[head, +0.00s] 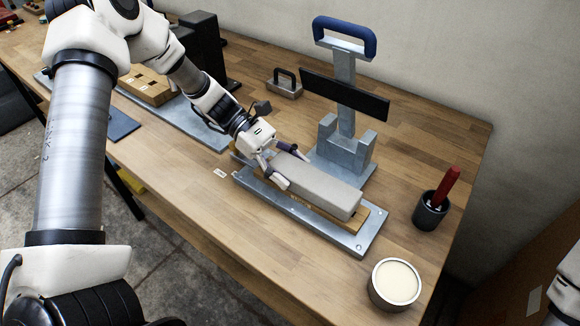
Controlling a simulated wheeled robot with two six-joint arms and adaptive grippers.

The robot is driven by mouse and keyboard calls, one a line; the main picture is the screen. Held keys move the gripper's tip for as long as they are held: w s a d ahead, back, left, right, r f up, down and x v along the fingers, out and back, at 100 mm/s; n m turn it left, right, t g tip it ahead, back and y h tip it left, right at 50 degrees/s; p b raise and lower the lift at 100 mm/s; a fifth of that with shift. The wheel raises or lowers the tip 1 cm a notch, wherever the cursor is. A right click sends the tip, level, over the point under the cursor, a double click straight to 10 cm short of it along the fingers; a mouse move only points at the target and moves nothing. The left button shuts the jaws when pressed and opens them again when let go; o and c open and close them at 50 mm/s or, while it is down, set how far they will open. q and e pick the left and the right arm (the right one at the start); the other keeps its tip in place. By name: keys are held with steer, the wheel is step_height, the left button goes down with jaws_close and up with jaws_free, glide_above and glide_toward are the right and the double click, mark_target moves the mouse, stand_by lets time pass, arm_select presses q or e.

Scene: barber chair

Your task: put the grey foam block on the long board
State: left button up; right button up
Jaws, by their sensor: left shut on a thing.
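The grey foam block (318,186) is a long light-grey block with rounded edges. My left gripper (281,167) is shut on its far-left end, with a finger on either side. Under the block is a long wooden board, whose light-brown edge (328,220) shows along the block's near side. The board lies on a grey metal base plate (290,214). The block is lined up along the board, over it; I cannot tell whether it touches it. My right gripper is out of view.
A metal stand (345,140) with a blue padded handle and black crossbar rises close behind the block. A cup with a red-handled tool (431,210) and a tin of cream (394,284) stand to the right. Wooden blocks (146,87) lie at left.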

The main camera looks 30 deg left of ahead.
arm_select(q)
steer(key=shift+f, duration=0.2)
steer(key=o, duration=1.3)
steer(key=shift+r, duration=0.3)
steer(key=v, duration=1.2)
steer(key=shift+f, duration=0.1)
